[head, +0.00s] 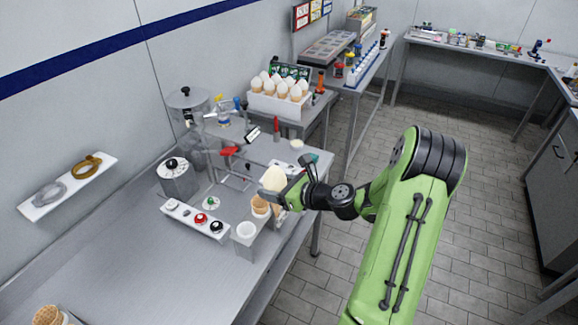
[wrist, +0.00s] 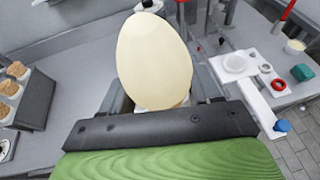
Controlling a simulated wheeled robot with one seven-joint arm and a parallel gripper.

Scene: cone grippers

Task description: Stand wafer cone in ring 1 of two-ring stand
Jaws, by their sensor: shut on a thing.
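My gripper (head: 280,193) is shut on a wafer cone with a smooth, cream-coloured, egg-shaped top (head: 272,178). In the wrist view this pale top (wrist: 155,62) stands between the two fingers and hides the cone below it. In the head view, tan wafer (head: 260,206) shows just below and left of the gripper, beside a pale stand with a white round ring or cup (head: 245,230) at its near end. I cannot tell whether the held cone's tip is inside a ring or above it. The stand's other ring is hidden.
A white rack of cream-topped cones (head: 280,97) stands at the back.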

